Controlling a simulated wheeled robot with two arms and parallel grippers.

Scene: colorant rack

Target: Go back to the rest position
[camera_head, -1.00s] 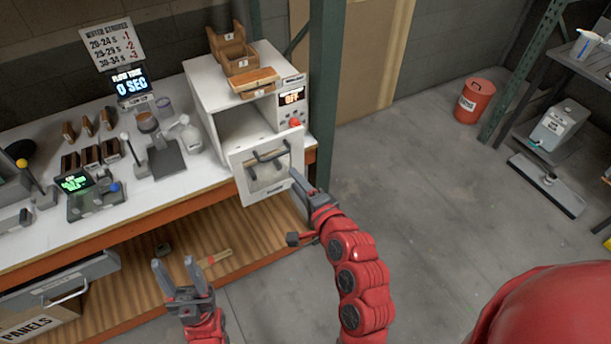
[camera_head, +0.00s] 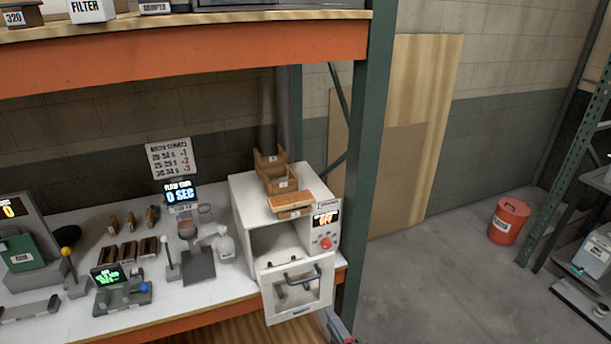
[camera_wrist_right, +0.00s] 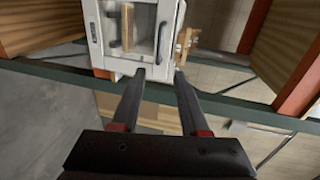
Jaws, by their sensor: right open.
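My right gripper (camera_head: 338,327) shows only partly at the bottom edge of the head view, below and right of the white oven's open door (camera_head: 298,288). In the right wrist view, the two dark fingers of my right gripper (camera_wrist_right: 160,78) are apart with nothing between them. The oven (camera_wrist_right: 98,32) is beyond the fingertips there. A dark handle is on the oven door, and I cannot tell whether a fingertip touches the door. My left gripper is in neither view now.
The white oven (camera_head: 254,202) stands at the right end of the workbench (camera_head: 220,292), beside a green post (camera_head: 368,165). Wooden boxes (camera_head: 275,172) sit on top of it. A shelf with an orange beam (camera_head: 190,58) crosses above. A red bin (camera_head: 508,221) stands on open floor at right.

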